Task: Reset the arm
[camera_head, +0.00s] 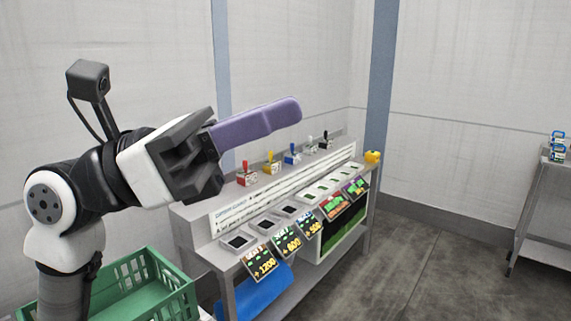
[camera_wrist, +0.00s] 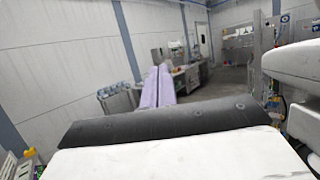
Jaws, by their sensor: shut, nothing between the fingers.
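My gripper (camera_head: 290,110) is raised at the left of the head view, in front of the wall. Its long purple fingers point right and slightly up, pressed together with nothing between them. The arm is bent, and the fingers are above the back of the wash counter (camera_head: 204,226), apart from it in the picture. In the wrist view my gripper (camera_wrist: 160,70) shows as two purple fingers side by side, pointing away into the room.
The counter carries several coloured levers (camera_head: 292,155), dark and green pads, and price cards (camera_head: 262,262). A yellow object (camera_head: 372,157) sits at its far end. A green crate (camera_head: 150,282) stands at lower left. A metal side table (camera_head: 545,200) stands right. Floor between is clear.

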